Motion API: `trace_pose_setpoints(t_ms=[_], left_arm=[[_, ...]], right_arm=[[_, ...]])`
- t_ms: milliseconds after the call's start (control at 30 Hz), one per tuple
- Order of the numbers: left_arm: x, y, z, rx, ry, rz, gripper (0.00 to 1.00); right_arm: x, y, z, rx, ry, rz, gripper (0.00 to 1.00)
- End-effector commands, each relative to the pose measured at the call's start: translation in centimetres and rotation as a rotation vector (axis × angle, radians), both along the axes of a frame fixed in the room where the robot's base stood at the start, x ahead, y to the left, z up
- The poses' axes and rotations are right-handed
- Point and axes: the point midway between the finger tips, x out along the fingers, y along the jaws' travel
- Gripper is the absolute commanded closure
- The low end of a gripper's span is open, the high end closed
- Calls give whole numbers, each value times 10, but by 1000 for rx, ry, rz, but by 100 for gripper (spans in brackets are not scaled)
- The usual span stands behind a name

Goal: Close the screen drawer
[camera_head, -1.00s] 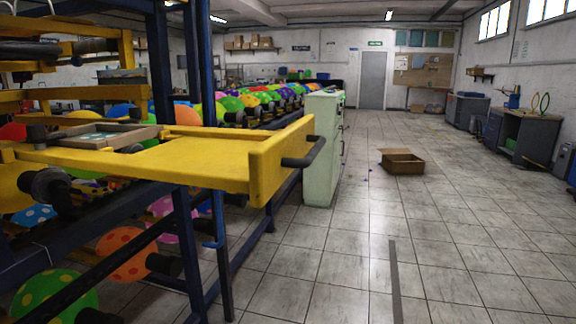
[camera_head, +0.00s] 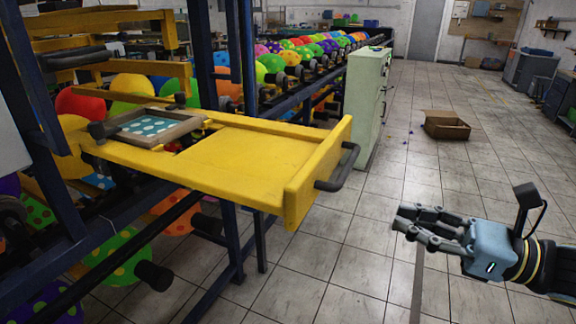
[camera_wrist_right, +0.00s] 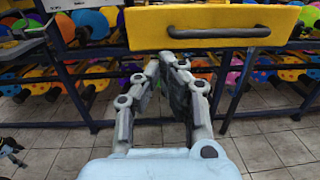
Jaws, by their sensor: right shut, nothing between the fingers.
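The yellow screen drawer (camera_head: 240,166) is pulled out of the blue rack, with a dark handle (camera_head: 338,171) on its front panel. A framed screen with light dots (camera_head: 148,125) lies towards its inner end. In the right wrist view the drawer front (camera_wrist_right: 150,28) and its handle (camera_wrist_right: 218,33) are ahead, above my fingers. My right gripper (camera_head: 400,217) is to the right of the handle, apart from it, shut and empty. Its fingers show in the right wrist view (camera_wrist_right: 168,66).
The blue rack (camera_head: 225,230) holds several coloured balloons. A pale green cabinet (camera_head: 367,100) stands behind the drawer. An open cardboard box (camera_head: 446,125) sits on the tiled floor. The floor around my right gripper is clear.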

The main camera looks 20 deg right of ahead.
Motion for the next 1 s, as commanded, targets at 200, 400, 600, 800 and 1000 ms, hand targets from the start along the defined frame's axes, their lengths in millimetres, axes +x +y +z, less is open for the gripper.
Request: trace_pose_setpoints(t_ms=[200,400,600,800,1000], left_arm=[[9,0,18,1,-14,-1,11],[16,3,7,4,-23,-2,11],[13,3,-5,4,-18,-2,11],[8,3,0,4,-12,-2,11],[7,3,14,4,-9,-1,11]], right_arm=[[-10,-2,12,-36,33,36,100],[4,11,9,-33,32,35,100],[33,35,9,-32,31,30,100],[57,55,14,-28,31,28,100],[80,75,15,-28,35,29,100]])
